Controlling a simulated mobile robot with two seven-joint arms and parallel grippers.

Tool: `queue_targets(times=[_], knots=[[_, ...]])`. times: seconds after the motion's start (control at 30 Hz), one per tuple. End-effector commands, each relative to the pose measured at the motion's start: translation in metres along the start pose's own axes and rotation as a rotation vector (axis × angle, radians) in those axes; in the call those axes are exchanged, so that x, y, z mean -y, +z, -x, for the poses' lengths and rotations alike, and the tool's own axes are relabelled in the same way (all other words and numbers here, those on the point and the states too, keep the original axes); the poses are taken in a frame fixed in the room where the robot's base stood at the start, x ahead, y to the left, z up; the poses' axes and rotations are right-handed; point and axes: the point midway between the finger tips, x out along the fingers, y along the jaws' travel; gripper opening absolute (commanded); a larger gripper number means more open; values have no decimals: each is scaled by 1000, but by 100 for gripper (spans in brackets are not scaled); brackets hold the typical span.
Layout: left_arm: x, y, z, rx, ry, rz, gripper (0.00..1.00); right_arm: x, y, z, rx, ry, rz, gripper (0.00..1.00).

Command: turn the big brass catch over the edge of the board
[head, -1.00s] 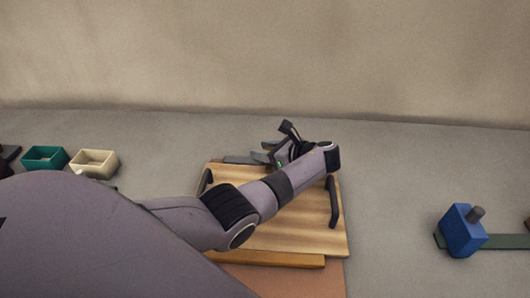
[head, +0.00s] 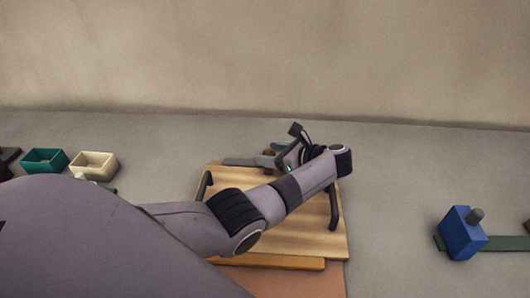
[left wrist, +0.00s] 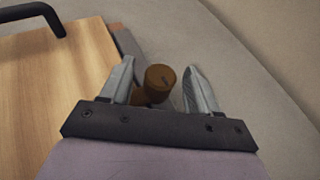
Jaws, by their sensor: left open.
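The wooden board (head: 290,228) with two black handles lies in the middle of the head view, partly hidden by my left arm. The brass catch (left wrist: 160,82), a brown rounded knob with a dark mark on top, stands by the board's edge in the left wrist view. A small brown part of it (head: 268,153) shows at the board's far edge in the head view. My left gripper (left wrist: 158,68) is open, with one finger on each side of the catch. I cannot tell whether either finger touches it. My right gripper is not in view.
A grey bar (head: 241,162) lies along the board's far edge. A teal box (head: 44,161) and a cream box (head: 93,166) stand at the left. A blue block (head: 461,235) with a grey knob is at the right. Grey surface between board and block is clear.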

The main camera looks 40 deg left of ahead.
Motion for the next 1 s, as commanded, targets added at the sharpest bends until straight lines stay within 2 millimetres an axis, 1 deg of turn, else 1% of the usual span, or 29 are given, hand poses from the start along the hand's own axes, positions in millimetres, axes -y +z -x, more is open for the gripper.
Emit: queue_targets(times=[0.03, 0.1, 0.2, 0.3, 1.0], knots=[[1, 0, 11, -1, -4, 1, 61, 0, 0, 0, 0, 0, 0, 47], [1, 0, 22, -2, -3, 1, 61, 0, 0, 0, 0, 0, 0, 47], [0, 0, 33, -1, -1, 1, 61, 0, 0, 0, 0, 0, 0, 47], [0, 0, 40, -1, -1, 0, 61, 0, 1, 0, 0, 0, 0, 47], [0, 0, 42, 0, 0, 0, 61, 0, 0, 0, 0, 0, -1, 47]])
